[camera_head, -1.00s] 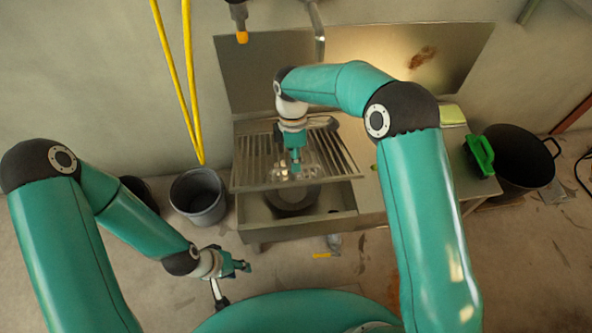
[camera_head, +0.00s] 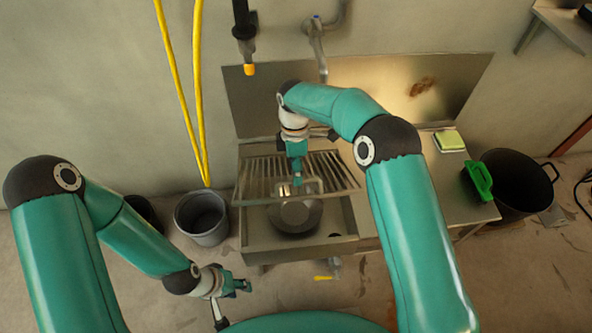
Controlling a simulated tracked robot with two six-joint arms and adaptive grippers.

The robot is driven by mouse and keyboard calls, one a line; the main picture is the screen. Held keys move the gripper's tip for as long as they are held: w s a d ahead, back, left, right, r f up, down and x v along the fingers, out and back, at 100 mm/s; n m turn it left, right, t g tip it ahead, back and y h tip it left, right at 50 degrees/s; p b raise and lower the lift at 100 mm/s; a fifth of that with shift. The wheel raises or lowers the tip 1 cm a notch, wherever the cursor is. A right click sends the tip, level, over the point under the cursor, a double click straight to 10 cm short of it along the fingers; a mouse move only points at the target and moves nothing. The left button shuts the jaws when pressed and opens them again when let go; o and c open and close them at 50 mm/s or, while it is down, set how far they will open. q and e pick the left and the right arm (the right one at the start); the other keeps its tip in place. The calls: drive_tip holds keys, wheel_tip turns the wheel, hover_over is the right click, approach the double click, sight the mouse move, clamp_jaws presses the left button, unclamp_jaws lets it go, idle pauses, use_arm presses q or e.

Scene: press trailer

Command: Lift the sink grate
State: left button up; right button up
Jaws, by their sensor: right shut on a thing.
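The sink grate (camera_head: 256,178), a slatted metal rack, is held above the sink basin (camera_head: 262,238), with its front edge clear of the basin floor. My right gripper (camera_head: 298,180) is shut on the grate near its middle front, at a small handle-like loop. The fingertips partly hide the contact. A round metal pan (camera_head: 296,216) shows inside the basin below the grate. My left gripper (camera_head: 240,286) is low in front of the sink, away from the grate; its finger opening is too small to make out.
A grey bucket (camera_head: 201,216) stands left of the sink. A black pot (camera_head: 520,185) with a green brush-like thing (camera_head: 479,180) stands right. A sponge (camera_head: 448,139) lies on the counter. A tap (camera_head: 318,45) and a black sprayer (camera_head: 244,30) hang above; yellow hose (camera_head: 182,95) hangs left.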

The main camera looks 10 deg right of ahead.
drive_tip(key=shift+w+r, duration=0.2)
drive_tip(key=shift+r, duration=0.1)
drive_tip(key=v, duration=1.1)
drive_tip(key=shift+r, duration=0.3)
drive_tip(key=shift+s, duration=0.1)
